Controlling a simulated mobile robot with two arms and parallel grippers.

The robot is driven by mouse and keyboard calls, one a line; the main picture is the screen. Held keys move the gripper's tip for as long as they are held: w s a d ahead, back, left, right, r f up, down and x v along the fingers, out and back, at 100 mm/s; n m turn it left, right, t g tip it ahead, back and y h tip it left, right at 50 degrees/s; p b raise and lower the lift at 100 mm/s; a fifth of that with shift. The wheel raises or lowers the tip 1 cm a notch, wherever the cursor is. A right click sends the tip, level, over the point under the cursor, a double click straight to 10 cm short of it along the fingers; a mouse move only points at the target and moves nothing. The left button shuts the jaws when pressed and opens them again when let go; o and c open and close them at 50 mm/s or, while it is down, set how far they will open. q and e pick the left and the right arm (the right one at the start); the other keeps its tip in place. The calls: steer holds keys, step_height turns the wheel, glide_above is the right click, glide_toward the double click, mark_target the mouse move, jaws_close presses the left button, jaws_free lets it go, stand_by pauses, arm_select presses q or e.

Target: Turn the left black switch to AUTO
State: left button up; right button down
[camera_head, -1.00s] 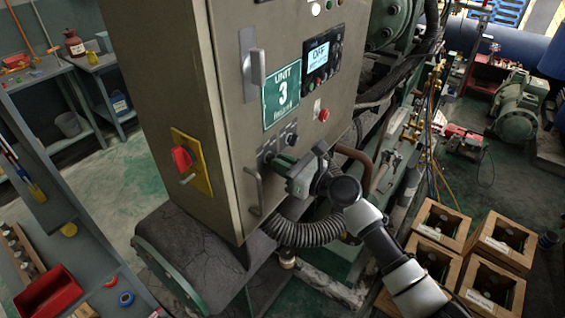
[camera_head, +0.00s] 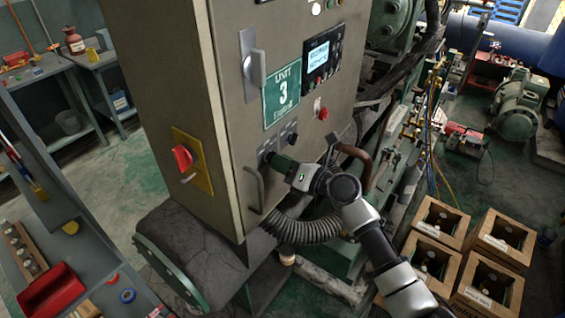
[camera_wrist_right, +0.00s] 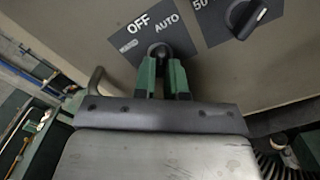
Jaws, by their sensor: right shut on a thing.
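The left black switch (camera_wrist_right: 158,50) sits on the front of the grey control cabinet, on a dark plate marked OFF and AUTO (camera_wrist_right: 167,22). My right gripper (camera_wrist_right: 163,66) has its two green fingers closed around the switch's knob, one on each side. The fingers hide much of the knob, so its exact pointing is hard to tell. In the head view my right gripper (camera_head: 273,160) reaches the cabinet's lower front from the right. My left gripper is not in view.
A second black knob (camera_wrist_right: 247,16) sits just right of the switch. A cabinet handle (camera_head: 257,188) is below the gripper, and a red button (camera_head: 323,114) is above right. The display (camera_head: 318,56) is lit. A ribbed hose (camera_head: 300,229) runs below the arm.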

steer(key=c, duration=1.6)
jaws_free()
steer(key=shift+m, duration=0.4)
steer(key=o, duration=0.3)
steer(key=shift+o, duration=0.2)
steer(key=shift+s, duration=0.1)
steer(key=v, duration=0.9)
